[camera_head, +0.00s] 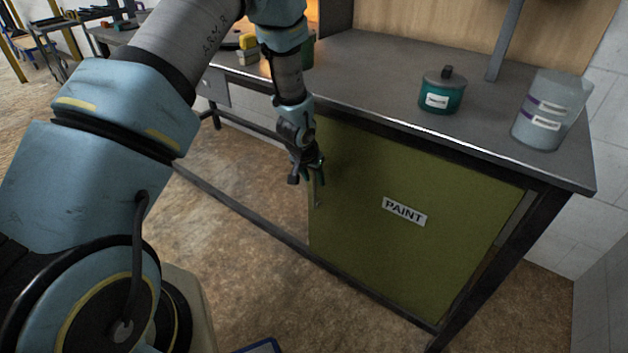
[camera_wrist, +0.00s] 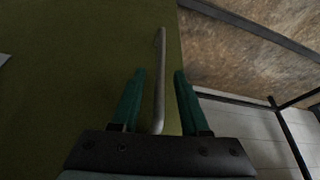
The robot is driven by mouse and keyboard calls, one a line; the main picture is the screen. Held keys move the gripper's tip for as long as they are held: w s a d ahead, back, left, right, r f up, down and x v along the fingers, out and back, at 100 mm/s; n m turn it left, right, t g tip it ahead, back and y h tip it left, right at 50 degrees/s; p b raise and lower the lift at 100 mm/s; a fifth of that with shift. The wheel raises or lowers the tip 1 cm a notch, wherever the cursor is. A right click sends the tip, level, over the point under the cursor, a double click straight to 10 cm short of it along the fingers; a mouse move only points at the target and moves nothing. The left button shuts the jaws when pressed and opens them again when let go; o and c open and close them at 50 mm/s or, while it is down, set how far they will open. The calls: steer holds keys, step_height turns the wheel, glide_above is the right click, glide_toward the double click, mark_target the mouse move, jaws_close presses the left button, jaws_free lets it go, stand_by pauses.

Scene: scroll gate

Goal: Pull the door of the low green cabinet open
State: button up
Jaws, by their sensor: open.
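The low green cabinet (camera_head: 375,255) stands under the workbench, its door shut and marked with a PAINT label (camera_head: 404,212). My gripper (camera_head: 308,178) is at the door's upper left edge in the head view. In the wrist view my gripper (camera_wrist: 158,95) is open, with one green finger on each side of a thin grey bar handle (camera_wrist: 160,75). The handle runs lengthwise between the fingers, and I see a gap on both sides of it. The green door (camera_wrist: 80,70) fills the left of the wrist view. In the head view my gripper hides the handle's upper part.
The workbench top (camera_head: 370,75) overhangs the cabinet. A teal pot (camera_head: 442,92) and a translucent container (camera_head: 552,110) stand on it. A bench leg (camera_head: 495,270) is right of the door, and a low rail (camera_head: 240,212) runs left from it. The brown floor before the door looks clear.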

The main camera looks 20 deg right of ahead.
steer(key=shift+x, duration=0.9)
jaws_close()
stand_by(0.9)
